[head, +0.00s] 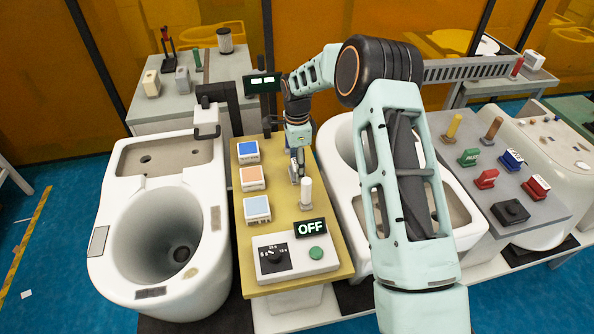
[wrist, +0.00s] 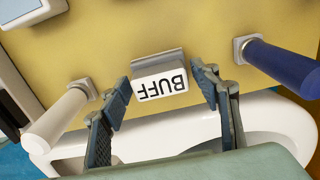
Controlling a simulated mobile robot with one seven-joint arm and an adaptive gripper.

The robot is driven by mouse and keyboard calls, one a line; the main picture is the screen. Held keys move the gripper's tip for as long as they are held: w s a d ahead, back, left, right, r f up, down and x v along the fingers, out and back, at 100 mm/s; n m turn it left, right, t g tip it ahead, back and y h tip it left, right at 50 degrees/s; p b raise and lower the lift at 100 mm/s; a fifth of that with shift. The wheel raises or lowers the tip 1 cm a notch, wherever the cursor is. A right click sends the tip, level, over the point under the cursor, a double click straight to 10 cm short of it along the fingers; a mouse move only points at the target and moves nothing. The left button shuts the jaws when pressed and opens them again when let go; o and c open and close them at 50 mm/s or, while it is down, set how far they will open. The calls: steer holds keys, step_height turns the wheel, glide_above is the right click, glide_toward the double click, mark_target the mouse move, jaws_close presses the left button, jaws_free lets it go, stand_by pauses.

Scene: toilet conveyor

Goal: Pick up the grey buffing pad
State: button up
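The grey buffing pad (wrist: 160,77) shows in the wrist view as a small block with a grey back and a white face marked "BUFF". It is at the yellow board (wrist: 120,35), and the text appears upside down. My gripper (wrist: 164,90) is open, with one finger on each side of the pad and visible gaps between. The pad is not held. In the head view my gripper (head: 296,165) is low over the yellow board (head: 280,215), and the pad is mostly hidden by it.
A white post (wrist: 62,118) stands left of the gripper and a dark blue post (wrist: 280,67) right in the wrist view. Blue, orange and light-blue blocks (head: 252,179) line the board's left side. A control box (head: 296,257) and "OFF" sign (head: 311,229) are at its front. Toilet bowls (head: 160,240) flank it.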

steer(key=c, duration=1)
steer(key=shift+r, duration=0.1)
steer(key=shift+w+r, duration=0.1)
steer(key=shift+r, duration=0.4)
step_height(320, 180, up, 2)
steer(key=shift+r+b, duration=0.1)
steer(key=shift+b, duration=0.2)
steer(key=s+d+r+b, duration=0.1)
steer(key=s+d+r, duration=0.2)
steer(key=s+d+r+b, duration=0.1)
steer(key=s+d+r, duration=0.2)
steer(key=d, duration=0.1)
steer(key=s+d+r+b, duration=0.1)
steer(key=s+d+r, duration=0.2)
steer(key=d, duration=0.1)
steer(key=shift+r, duration=0.35)
